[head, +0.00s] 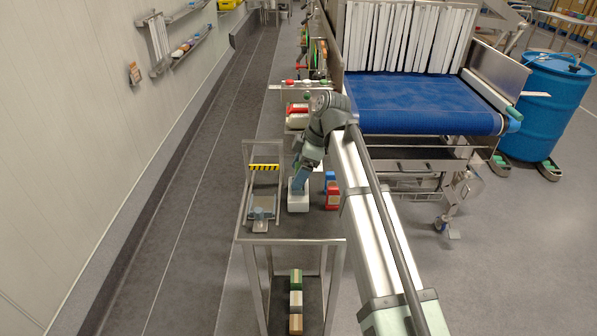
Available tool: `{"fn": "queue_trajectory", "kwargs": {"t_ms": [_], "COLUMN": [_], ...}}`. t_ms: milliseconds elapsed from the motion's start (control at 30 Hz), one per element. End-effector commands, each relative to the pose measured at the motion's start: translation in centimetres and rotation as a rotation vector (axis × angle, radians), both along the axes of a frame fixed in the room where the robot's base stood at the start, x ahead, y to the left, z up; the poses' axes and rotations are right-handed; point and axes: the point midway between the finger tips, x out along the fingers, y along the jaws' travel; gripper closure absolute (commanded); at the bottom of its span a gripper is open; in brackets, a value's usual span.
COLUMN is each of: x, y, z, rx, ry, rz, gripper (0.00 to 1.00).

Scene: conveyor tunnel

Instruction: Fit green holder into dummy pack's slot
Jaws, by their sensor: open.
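My gripper (298,184) reaches down over a white block (298,202) on the work table. Its jaws are open, at or just above the top of the block; I cannot tell whether they touch it. The white block may be the dummy pack; its slot is not visible at this size. I cannot clearly pick out the green holder. A small green spot (307,97) shows beside my arm's wrist, too small to identify.
Red and blue blocks (332,194) stand right of the white block. Red-and-white items (297,115) lie behind. A blue conveyor belt (420,102) and blue drum (545,105) are at the right.

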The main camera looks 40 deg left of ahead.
Motion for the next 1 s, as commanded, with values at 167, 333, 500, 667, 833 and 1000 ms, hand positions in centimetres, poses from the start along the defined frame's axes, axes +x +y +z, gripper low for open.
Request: {"fn": "queue_trajectory", "kwargs": {"t_ms": [167,333,500,667,833,1000], "x": [0.7,1.7,2.5,3.2,3.5,3.6], "y": [-0.6,-1.5,-2.3,-3.0,-3.4,-3.6], "z": [2.3,5.4,8.4,10.6,11.9,12.3], "rx": [0.001,0.002,0.001,0.001,0.000,-0.001], "ry": [-0.001,-0.002,-0.001,-0.001,0.000,0.001], "rz": [0.000,-0.001,-0.001,-0.001,0.000,0.000], "gripper": [0.20,0.20,0.20,0.20,0.20,0.20]}}
